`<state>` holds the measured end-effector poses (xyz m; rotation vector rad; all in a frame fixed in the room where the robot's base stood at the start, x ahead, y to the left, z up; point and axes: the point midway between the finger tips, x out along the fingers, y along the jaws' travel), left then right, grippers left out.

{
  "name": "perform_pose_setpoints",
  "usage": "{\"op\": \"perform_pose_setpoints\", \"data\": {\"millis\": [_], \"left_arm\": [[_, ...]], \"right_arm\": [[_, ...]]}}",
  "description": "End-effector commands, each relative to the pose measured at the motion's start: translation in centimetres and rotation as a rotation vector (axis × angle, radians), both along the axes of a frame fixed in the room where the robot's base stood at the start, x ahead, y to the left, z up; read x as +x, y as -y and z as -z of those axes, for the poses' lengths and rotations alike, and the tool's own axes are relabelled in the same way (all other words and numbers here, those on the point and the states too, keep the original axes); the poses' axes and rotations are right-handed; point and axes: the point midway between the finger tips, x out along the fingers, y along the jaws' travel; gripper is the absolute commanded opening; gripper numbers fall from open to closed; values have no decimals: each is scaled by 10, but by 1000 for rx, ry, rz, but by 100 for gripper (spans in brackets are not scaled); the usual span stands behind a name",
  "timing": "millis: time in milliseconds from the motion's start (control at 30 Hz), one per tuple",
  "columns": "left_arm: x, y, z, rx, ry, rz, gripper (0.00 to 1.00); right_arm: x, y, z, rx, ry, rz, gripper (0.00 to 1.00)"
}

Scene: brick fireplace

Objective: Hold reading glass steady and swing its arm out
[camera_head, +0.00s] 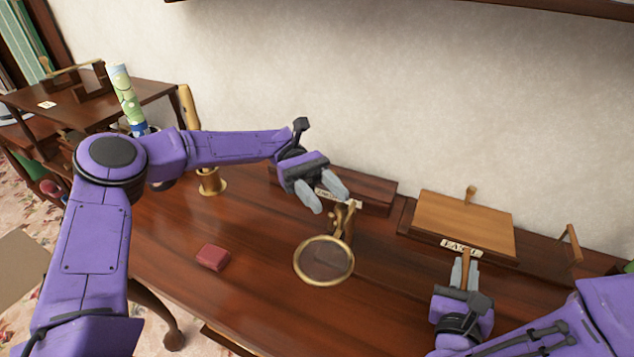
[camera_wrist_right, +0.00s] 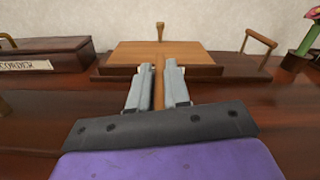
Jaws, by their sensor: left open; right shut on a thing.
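The reading glass has a round brass-rimmed lens (camera_head: 323,262) over the desk and a small brass stand (camera_head: 343,222) behind it. My left gripper (camera_head: 330,202) is open, just above and left of the stand. Its fingers look apart from the stand, though the exact gap is hard to judge. My right gripper (camera_head: 465,262) is shut on a slim wooden bar (camera_wrist_right: 158,85), right of the lens and in front of a labelled wooden box (camera_head: 463,222). I cannot tell what the bar is joined to. The reading glass is not in the right wrist view.
A dark labelled box (camera_head: 372,190) stands behind the brass stand. A red block (camera_head: 213,257) lies left of the lens on the desk (camera_head: 260,310). A brass-based post (camera_head: 211,183) stands at back left. The desk's front left is mostly clear.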

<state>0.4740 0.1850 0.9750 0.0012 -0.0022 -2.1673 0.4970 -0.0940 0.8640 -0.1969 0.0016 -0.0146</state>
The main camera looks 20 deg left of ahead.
Motion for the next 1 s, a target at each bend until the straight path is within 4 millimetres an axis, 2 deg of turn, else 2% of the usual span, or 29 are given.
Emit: {"op": "perform_pose_setpoints", "data": {"millis": [100, 300, 767, 800, 867, 1000], "left_arm": [[18, -25, 1, -1, 0, -4, 48], [35, -51, 0, -2, 0, 0, 48], [38, -56, 0, -1, 1, 1, 48], [38, -56, 0, -1, 1, 1, 48], [38, -56, 0, -1, 1, 1, 48], [38, -56, 0, -1, 1, 1, 48]], "right_arm": [[-1, 0, 1, -3, -3, -1, 0], [0, 0, 1, -3, -2, -2, 0], [-1, -1, 1, -3, -3, -3, 0], [-1, -1, 1, -3, -3, -3, 30], [0, -1, 1, -3, -3, -3, 46], [0, 0, 1, -1, -1, -2, 46]]}}
